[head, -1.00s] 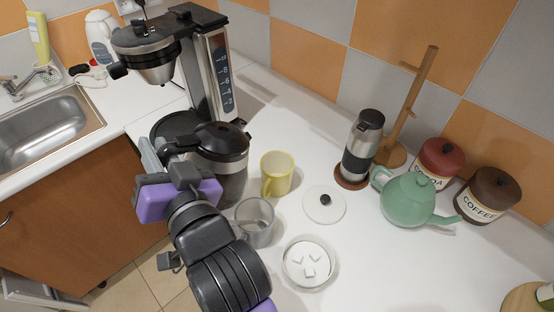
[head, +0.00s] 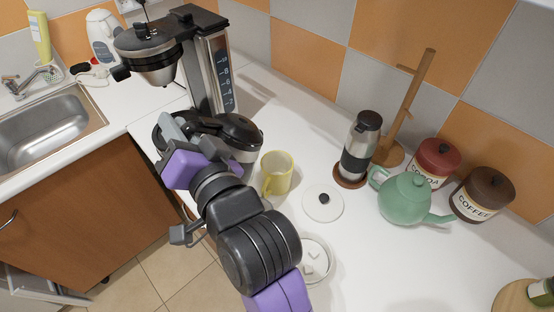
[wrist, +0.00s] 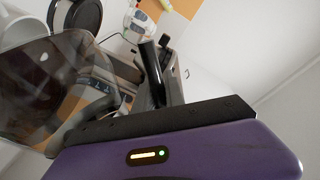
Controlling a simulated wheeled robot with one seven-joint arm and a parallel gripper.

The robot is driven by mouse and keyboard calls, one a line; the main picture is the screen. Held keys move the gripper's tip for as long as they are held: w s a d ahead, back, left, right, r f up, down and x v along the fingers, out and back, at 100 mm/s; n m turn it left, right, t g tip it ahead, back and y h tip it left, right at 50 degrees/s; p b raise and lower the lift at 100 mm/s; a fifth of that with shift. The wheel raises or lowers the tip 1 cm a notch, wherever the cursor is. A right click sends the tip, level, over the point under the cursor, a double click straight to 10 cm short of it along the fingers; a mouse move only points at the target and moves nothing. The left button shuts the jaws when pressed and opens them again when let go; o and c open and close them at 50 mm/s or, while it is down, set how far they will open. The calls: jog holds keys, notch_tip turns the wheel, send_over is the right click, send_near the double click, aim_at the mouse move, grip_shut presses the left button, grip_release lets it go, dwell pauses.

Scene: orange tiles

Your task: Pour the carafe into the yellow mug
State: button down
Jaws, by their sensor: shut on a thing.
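The carafe has a dark lid (head: 234,128) and dark glass and stands beside the coffee machine in the head view, mostly behind my arm. My gripper (head: 178,132) is shut on its handle. In the wrist view the carafe's glass body (wrist: 40,95) fills the left side, and the black handle (wrist: 152,72) rises by the dark finger. The yellow mug (head: 279,176) stands upright on the counter just right of the carafe. The inside of the carafe is too dark to read, and I cannot tell its exact tilt.
The coffee machine (head: 200,62) stands behind the carafe. The steel grinder (head: 361,150), green teapot (head: 405,198) and canisters (head: 483,193) are farther right.

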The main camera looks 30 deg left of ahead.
jog(key=shift+w+d+r+m, duration=0.3)
jog(key=shift+w+r+m, duration=0.05)
jog(key=shift+w+m, duration=0.25)
jog(key=shift+w+d+r+m, duration=0.3)
jog(key=shift+w+m, duration=0.25)
jog(key=shift+m, duration=0.05)
jog(key=shift+w+d+m, duration=0.1)
jog(key=shift+w+m, duration=0.1)
jog(key=shift+m, duration=0.1)
dwell(1.8)
jog(key=shift+w+d+r, duration=0.1)
jog(key=shift+w, duration=0.05)
dwell(1.5)
jog(key=shift+w+m+p, duration=0.1)
jog(key=shift+m+p, duration=0.2)
dwell(1.2)
jog(key=shift+w+d, duration=0.1)
jog(key=shift+w, duration=0.1)
dwell(1.4)
